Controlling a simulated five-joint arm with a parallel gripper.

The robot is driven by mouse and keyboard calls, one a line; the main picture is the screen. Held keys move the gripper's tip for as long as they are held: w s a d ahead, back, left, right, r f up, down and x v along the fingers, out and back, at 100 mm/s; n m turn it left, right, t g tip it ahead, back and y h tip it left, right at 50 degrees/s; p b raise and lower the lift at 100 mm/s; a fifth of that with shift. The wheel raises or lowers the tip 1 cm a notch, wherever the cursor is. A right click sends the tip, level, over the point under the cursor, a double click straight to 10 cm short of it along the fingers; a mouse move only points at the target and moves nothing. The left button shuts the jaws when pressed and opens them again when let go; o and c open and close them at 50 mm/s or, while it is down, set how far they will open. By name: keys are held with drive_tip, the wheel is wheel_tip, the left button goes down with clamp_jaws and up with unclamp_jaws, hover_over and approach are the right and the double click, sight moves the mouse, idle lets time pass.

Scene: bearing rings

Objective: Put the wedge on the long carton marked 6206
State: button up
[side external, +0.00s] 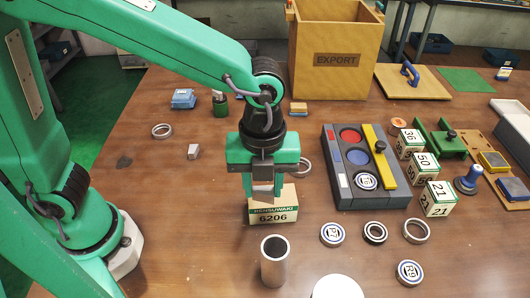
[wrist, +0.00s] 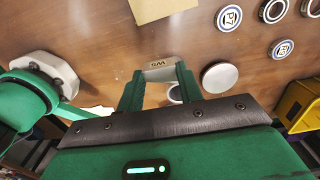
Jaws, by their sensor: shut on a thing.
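The long carton marked 6206 (side external: 273,213) is tan with a green band and lies on the table in the middle of the side view. It shows at the top edge of the wrist view (wrist: 160,9), cut off. My gripper (side external: 263,188) points down, in front of the carton's upper left part. It is shut on a grey wedge (wrist: 159,69), which carries dark letters and sits between the fingertips in the wrist view. In the side view the wedge (side external: 263,191) overlaps the carton's top. I cannot tell whether they touch.
A metal tube (side external: 274,262) stands in front of the carton. Several bearing rings (side external: 332,234) lie to the right. A dark tray (side external: 339,190) and numbered blocks (side external: 438,199) are farther right. A small grey block (side external: 193,152) lies left. The wooden EXPORT box (side external: 335,75) stands behind.

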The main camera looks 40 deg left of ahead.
drive_tip(key=w+a+f, duration=0.1)
drive_tip(key=w, duration=0.1)
drive_tip(key=w+a+f, duration=0.2)
drive_tip(key=w, duration=0.1)
drive_tip(key=w+a+f, duration=0.1)
drive_tip(key=w+f, duration=0.1)
drive_tip(key=shift+w+a, duration=0.15)
drive_tip(key=shift+f, duration=2)
drive_tip(key=shift+f, duration=0.1)
drive_tip(key=o, duration=1.1)
drive_tip(key=shift+c, duration=0.2)
wheel_tip(320, 180, up, 12)
